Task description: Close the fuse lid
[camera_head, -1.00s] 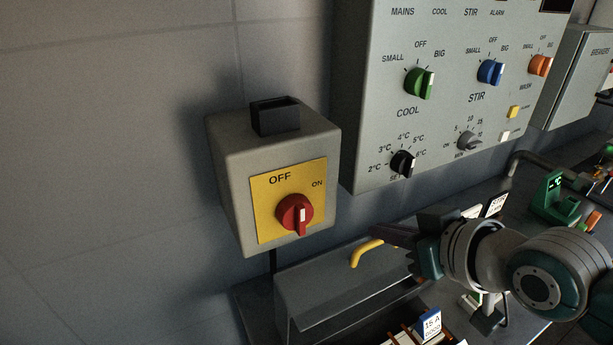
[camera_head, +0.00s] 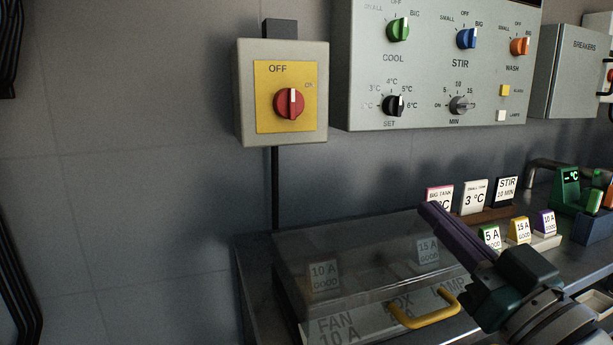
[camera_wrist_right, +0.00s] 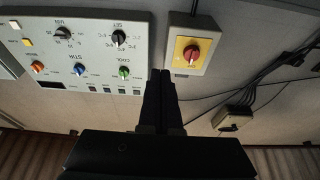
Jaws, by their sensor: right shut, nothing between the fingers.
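The fuse lid (camera_head: 350,255) is a clear, greyish cover over the fuse box at lower centre in the head view. Its yellow handle (camera_head: 425,312) is at the front. Fuses marked 10 A (camera_head: 323,276) and 15 A (camera_head: 427,251) show through the lid. The lid looks lowered, but I cannot tell whether its front edge is fully seated. My right gripper (camera_head: 432,212) is shut and empty, above the lid's right back part, seemingly apart from it. Its dark fingers also show in the right wrist view (camera_wrist_right: 160,82). My left gripper is not in view.
A yellow switch box with a red knob (camera_head: 289,102) is on the wall above the lid. The control panel (camera_head: 435,70) is to its right. Label cards (camera_head: 474,197) and spare fuses (camera_head: 519,231) stand on the bench right of my gripper.

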